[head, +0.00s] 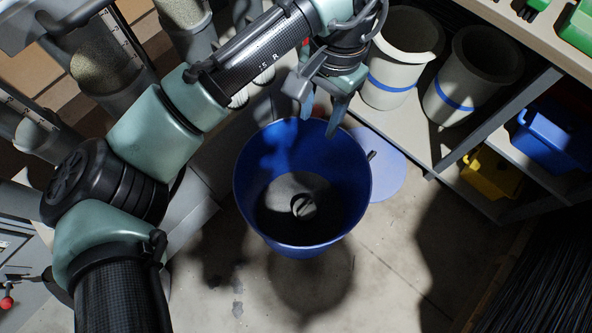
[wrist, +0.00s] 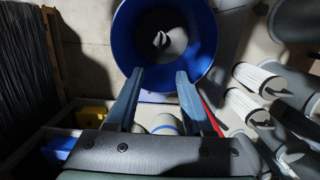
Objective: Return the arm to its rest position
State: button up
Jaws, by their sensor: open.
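My gripper (head: 326,106) is near the top centre of the head view, by the far rim of a blue bin (head: 303,247). In the wrist view its two blue-grey fingers (wrist: 158,90) are spread apart with nothing between them. The blue bin also shows beyond the fingertips in the wrist view (wrist: 127,45). A small dark and light piece (head: 303,206) lies inside on the bin's floor; it also shows in the wrist view (wrist: 161,40). My arm reaches from the lower left to the upper middle of the head view.
Two pale buckets with blue bands, one (head: 388,97) beside my gripper and one (head: 452,106) further right, stand on a shelf. A blue container (head: 552,140) and a yellow one (head: 490,174) are at the right. Grey cylinders (head: 104,65) stand behind my arm. Floor (head: 380,285) in front is clear.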

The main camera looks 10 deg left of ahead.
jog(key=shift+w+d+r+p, duration=0.15)
jog(key=shift+r+p, duration=0.15)
jog(key=shift+r, duration=1.45)
